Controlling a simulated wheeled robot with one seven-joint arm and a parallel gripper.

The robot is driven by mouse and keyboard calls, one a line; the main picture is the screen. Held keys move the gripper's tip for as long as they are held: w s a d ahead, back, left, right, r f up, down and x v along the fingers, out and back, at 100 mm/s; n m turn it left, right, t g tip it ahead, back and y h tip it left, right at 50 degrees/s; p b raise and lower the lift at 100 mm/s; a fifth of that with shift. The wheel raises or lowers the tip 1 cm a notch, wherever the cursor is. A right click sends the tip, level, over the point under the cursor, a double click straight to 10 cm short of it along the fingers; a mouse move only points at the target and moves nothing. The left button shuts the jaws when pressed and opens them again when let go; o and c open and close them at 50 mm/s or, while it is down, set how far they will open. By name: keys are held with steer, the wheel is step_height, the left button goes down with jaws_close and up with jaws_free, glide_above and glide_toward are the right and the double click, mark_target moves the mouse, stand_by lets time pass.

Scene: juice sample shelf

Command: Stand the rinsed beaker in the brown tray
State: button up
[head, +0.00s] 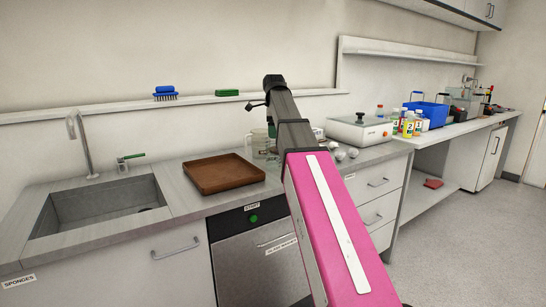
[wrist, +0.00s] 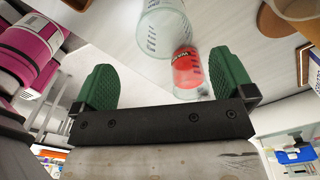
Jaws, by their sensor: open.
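The brown tray (head: 224,173) lies on the counter right of the sink and looks empty. A clear glass beaker (head: 259,146) stands right of the tray, partly hidden by my arm. In the wrist view, a large clear vessel with graduation marks (wrist: 164,28) and a smaller one with a red label (wrist: 186,72) are ahead of my gripper (wrist: 157,64). Its green fingers are apart, with the smaller vessel seen near the right finger. I cannot tell which vessel is the rinsed beaker. In the head view, my arm hides most of the gripper.
The sink (head: 100,205) with its tap is at left. A white device (head: 357,130), several bottles and a blue bin (head: 428,113) stand to the right. A blue brush (head: 165,93) and a green sponge (head: 227,93) sit on the ledge. Small round pale items lie before the device.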

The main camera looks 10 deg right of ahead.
mark_target(274, 146)
step_height(274, 146, down, 4)
steer(key=shift+f, duration=0.25)
steer(key=shift+w+d+f, duration=0.1)
steer(key=shift+f, duration=1.3)
steer(key=shift+w+d+f, duration=0.1)
steer(key=shift+f, duration=1.25)
steer(key=shift+a, duration=0.1)
steer(key=c, duration=1.1)
steer(key=shift+r, duration=0.15)
